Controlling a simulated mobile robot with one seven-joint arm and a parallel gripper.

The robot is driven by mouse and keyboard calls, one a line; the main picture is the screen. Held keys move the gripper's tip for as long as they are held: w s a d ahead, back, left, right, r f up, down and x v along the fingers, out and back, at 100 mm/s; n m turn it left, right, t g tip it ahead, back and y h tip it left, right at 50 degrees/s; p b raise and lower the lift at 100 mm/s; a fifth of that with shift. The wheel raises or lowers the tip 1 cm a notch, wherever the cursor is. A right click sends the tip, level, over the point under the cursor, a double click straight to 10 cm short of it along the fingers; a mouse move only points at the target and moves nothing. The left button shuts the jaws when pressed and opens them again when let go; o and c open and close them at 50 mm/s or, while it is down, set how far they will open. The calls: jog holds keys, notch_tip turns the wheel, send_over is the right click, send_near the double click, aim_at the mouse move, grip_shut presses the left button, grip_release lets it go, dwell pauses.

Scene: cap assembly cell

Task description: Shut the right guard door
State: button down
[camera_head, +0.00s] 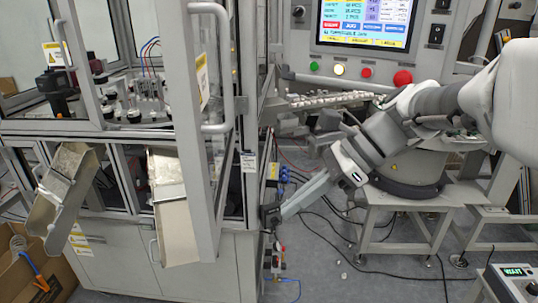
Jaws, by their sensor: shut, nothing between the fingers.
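The right guard door (208,140) is a tall grey-framed panel on the machine cabinet. It stands swung open toward me, seen nearly edge-on, with a long bar handle (226,75) on its right side. The left guard door (75,60), with its own handle and a warning label, is to its left. My arm reaches in from the right, and my gripper (270,214) is shut and empty. It is low, to the right of the door, beside the cabinet's right corner post. Whether it touches the post cannot be told.
Two metal chutes (60,192) (172,205) stick out below the doors. A control panel with a lit screen (366,22) and buttons is at the back. A parts conveyor (325,99) runs behind my arm. Cables lie on the floor; a cardboard box (28,275) is lower left.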

jog(key=a+r+x, duration=0.2)
jog(key=x, duration=1)
jog(key=shift+a, duration=0.15)
